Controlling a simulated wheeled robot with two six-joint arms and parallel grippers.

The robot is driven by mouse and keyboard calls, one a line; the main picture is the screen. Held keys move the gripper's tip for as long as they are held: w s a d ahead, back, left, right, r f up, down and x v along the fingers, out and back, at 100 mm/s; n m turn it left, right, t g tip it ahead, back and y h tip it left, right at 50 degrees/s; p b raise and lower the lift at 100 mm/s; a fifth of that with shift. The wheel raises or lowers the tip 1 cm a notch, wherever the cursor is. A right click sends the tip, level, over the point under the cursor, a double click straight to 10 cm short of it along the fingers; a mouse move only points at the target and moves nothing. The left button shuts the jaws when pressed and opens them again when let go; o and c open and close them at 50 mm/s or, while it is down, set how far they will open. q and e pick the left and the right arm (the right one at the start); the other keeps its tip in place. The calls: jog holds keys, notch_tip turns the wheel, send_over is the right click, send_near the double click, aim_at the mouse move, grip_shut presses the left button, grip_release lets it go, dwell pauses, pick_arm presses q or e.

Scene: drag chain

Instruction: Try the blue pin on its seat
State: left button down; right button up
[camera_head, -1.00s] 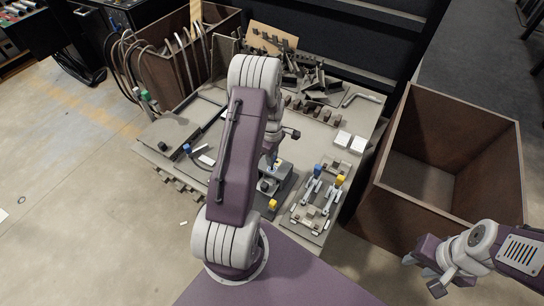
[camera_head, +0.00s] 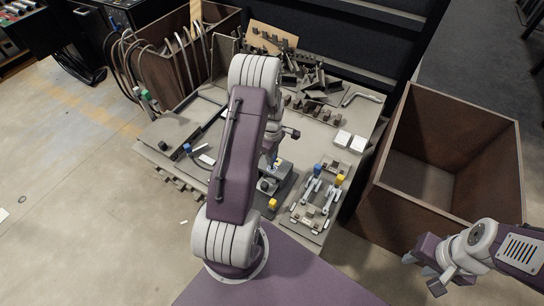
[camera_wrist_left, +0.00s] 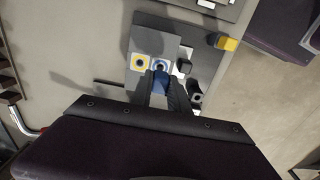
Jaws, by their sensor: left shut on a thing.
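My left gripper (camera_wrist_left: 163,92) is shut on the blue pin (camera_wrist_left: 160,82), which shows between its fingers in the left wrist view. The pin is over the near edge of a blue-rimmed seat (camera_wrist_left: 157,64); whether it touches or enters the seat cannot be told. In the head view my left gripper (camera_head: 272,166) is above the block (camera_head: 281,184), with the arm partly covering the area. My right gripper (camera_head: 424,274) is open and empty at the lower right, away from the table.
A fixture with blue and yellow handled clamps (camera_head: 318,200) is right of the block. A large brown bin (camera_head: 450,150) stands beyond the table's right edge.

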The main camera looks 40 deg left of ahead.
pick_arm(q)
jog(key=shift+f+b, duration=0.85)
jog(key=shift+f, duration=0.65)
dwell(0.7)
jog(key=c, duration=1.2)
grip_release()
notch_tip(320, 180, up, 9)
jog(key=p, duration=0.3)
jog(key=shift+r, duration=0.1)
